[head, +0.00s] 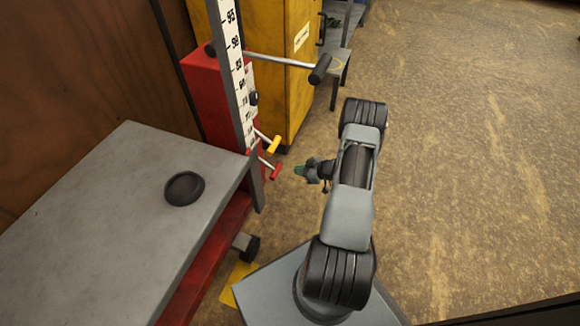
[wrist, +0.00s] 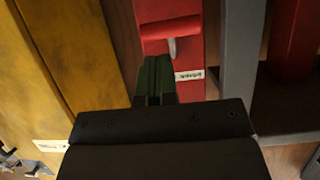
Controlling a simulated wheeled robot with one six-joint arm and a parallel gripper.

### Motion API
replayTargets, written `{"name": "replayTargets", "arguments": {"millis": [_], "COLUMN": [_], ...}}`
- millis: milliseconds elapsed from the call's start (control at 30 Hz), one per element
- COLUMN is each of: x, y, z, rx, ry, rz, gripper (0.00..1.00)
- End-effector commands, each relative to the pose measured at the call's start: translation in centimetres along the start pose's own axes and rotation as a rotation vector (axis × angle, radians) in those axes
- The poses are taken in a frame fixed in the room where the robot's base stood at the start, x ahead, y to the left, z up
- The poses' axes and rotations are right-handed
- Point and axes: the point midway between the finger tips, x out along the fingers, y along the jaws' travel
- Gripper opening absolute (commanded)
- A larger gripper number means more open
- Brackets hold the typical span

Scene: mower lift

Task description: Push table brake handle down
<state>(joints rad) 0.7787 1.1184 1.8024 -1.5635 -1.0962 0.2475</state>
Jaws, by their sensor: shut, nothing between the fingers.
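A lever with a red grip (head: 276,171) sticks out from the red lift column (head: 203,88), low down near the table corner. Just above it is a similar lever with a yellow grip (head: 274,145). My gripper (head: 299,170) is to the right of the red grip, at about its height, with a small gap in the head view. In the wrist view the green fingertips (wrist: 155,62) are together and empty, and point toward the red grip (wrist: 170,31). I cannot tell whether they touch it. A small white label (wrist: 189,76) is on the red panel beside the lever; its text is unreadable.
The grey table (head: 85,205) with a black round dish (head: 184,188) is at left. A yellow cabinet (head: 286,75) stands behind the column. A long black-ended crank (head: 320,69) juts out above. The floor (head: 470,170) at right is clear.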

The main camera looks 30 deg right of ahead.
Motion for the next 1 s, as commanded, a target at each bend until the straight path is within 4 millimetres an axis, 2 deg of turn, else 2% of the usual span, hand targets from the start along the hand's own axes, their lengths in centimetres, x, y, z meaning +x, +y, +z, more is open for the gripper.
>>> {"name": "replayTargets", "arguments": {"millis": [33,200,400,600,1000], "x": [-1.0,-3.4,-5.2,-5.8,-5.9], "y": [0.0,0.0,-0.1,0.0,0.0], "z": [0.2,1.5,2.6,3.0,3.0], "rx": [0.001,-0.001,-0.002,-0.003,-0.003], "ry": [0.001,0.001,0.001,0.001,0.001], "rz": [0.001,-0.002,-0.003,-0.002,-0.002], "gripper": [0.0,0.0,0.0,0.0,0.0]}}
